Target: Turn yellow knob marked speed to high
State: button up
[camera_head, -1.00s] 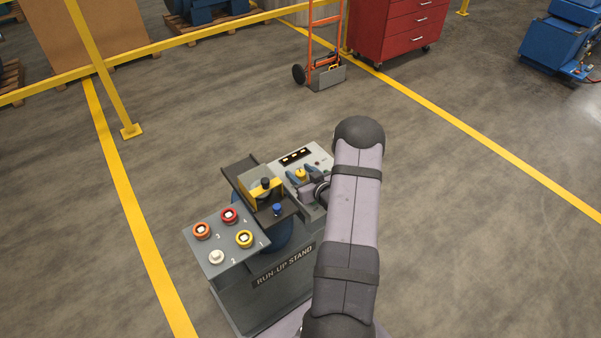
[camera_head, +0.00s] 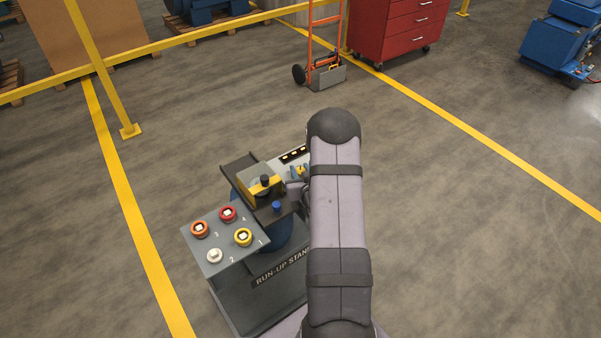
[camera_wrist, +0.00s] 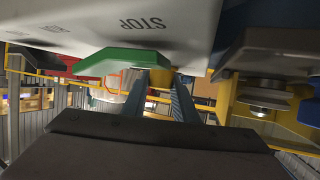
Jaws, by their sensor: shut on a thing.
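The yellow knob (camera_head: 300,169) sits on the light grey control panel (camera_head: 284,161) at the back of the run-up stand, mostly hidden by my arm. My gripper (camera_head: 299,172) has its blue fingers at the knob, shut on it. The knob's speed marking and pointer direction cannot be read.
A green part (camera_wrist: 125,61) and the word STOP show close by in the wrist view. A yellow-and-grey block with a black knob (camera_head: 264,180) and a blue knob (camera_head: 276,206) stand left of my gripper. A lower panel (camera_head: 216,258) carries several coloured buttons.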

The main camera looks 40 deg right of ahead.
jog(key=shift+r, duration=0.1)
jog(key=o, duration=1.1)
jog(key=shift+c, duration=0.2)
jog(key=shift+s, duration=0.15)
jog(key=shift+b+v, duration=1.1)
jog(key=shift+v, duration=2.4)
jog(key=shift+a, duration=0.1)
